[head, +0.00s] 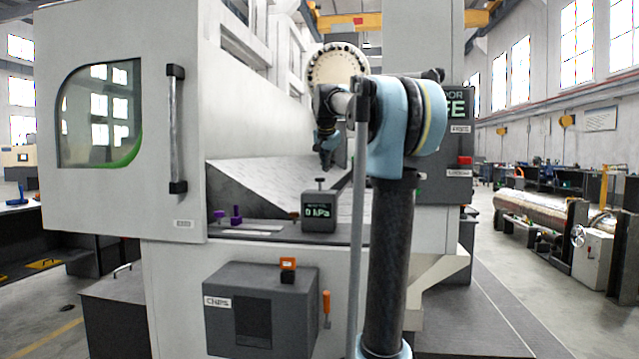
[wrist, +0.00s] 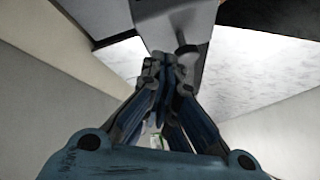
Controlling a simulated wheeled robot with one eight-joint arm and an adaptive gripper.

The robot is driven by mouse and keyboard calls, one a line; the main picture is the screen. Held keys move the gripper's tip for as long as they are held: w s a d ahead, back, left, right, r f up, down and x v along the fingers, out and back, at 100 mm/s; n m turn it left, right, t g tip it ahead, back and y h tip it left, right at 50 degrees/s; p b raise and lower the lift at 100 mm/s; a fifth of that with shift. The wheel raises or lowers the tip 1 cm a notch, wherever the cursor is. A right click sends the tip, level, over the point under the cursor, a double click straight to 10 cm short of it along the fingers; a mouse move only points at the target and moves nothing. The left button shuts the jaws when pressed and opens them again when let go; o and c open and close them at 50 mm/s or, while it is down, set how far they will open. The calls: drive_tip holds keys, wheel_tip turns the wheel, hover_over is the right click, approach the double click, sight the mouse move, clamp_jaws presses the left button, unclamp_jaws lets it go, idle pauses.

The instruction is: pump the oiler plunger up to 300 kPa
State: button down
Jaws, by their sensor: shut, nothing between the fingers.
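The oiler (head: 319,212) is a dark grey box on the machine's front ledge. Its display reads 0 kPa. Its plunger (head: 320,183) stands up from the top with a small dark cap. My gripper (head: 326,163) points down above the plunger in the head view, apart from it. In the wrist view the fingertips (wrist: 167,66) are together with nothing between them. A dark knobbed stem, which looks like the plunger (wrist: 182,42), shows just beyond the fingertips there. The exact gap in depth is hard to tell.
The open machine door (head: 180,120) with its handle stands at the left. A grey chip box (head: 262,300) with an orange item (head: 288,263) is below. A sloped light panel (head: 265,180) lies behind.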

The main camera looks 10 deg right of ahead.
wheel_tip(320, 180, up, 7)
drive_tip(key=m+t, duration=0.1)
drive_tip(key=m, duration=0.1)
hover_over(320, 185)
drive_tip(key=d, duration=0.1)
drive_tip(key=shift+w, duration=0.2)
drive_tip(key=shift+f, duration=0.15)
drive_tip(key=shift+f, duration=4.3)
drive_tip(key=shift+f, duration=0.1)
drive_tip(key=shift+s+f, duration=0.1)
drive_tip(key=shift+f, duration=0.15)
drive_tip(key=shift+f, duration=1.1)
drive_tip(key=shift+r, duration=1.55)
